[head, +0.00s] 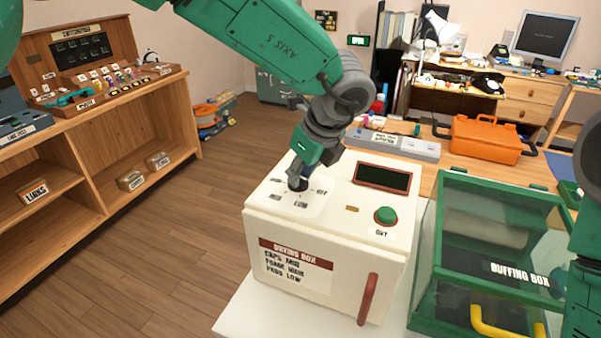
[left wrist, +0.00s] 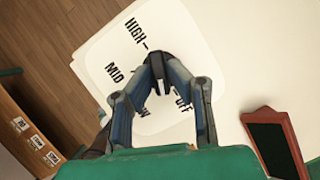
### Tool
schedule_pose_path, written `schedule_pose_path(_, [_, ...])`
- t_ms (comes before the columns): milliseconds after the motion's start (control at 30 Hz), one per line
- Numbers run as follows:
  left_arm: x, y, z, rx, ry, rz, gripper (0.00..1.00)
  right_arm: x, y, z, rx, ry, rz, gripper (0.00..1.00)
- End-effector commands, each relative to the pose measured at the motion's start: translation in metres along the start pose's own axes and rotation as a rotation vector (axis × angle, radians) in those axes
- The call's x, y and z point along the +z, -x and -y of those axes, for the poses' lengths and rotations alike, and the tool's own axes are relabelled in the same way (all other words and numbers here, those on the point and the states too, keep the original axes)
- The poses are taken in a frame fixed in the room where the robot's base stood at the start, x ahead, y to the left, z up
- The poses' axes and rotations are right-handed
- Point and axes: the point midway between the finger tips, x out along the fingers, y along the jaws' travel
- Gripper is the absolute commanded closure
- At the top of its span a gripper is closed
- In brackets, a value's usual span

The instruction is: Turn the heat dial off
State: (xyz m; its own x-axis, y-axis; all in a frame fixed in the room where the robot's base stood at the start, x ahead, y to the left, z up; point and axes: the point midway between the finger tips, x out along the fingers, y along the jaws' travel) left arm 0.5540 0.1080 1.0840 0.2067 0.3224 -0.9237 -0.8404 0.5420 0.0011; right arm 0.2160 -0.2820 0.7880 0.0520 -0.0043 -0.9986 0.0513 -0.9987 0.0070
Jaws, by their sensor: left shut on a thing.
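The white drying box (head: 315,245) stands on a pale surface in the middle of the head view. Its heat dial (head: 297,185) is a small dark knob on the top plate. OFF is marked to its right and LOW in front of it. My left gripper (head: 301,176) reaches down from above and is shut on the dial. In the left wrist view, the fingers (left wrist: 163,84) close over the plate's centre, with HIGH, MID and part of OFF readable around them. My right gripper is not in view.
The box top also has a dark display (head: 383,177) and a green button (head: 385,215). A red handle (head: 368,299) is on its front. The green buffing box (head: 429,270) stands close at the right. An orange case (head: 484,139) lies behind. Wooden shelves are at the left.

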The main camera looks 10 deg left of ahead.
Motion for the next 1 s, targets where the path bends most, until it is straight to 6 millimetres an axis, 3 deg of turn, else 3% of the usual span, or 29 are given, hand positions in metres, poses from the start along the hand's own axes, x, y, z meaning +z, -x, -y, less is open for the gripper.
schedule_pose_path(500, [0.0036, 0.0016, 0.0044, 0.119, 0.314, 0.003, 1.0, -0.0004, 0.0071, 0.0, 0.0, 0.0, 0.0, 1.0])
schedule_pose_path(1000, [0.0036, 0.0015, 0.0044, 0.142, 0.372, 0.003, 1.0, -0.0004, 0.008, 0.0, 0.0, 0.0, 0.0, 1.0])
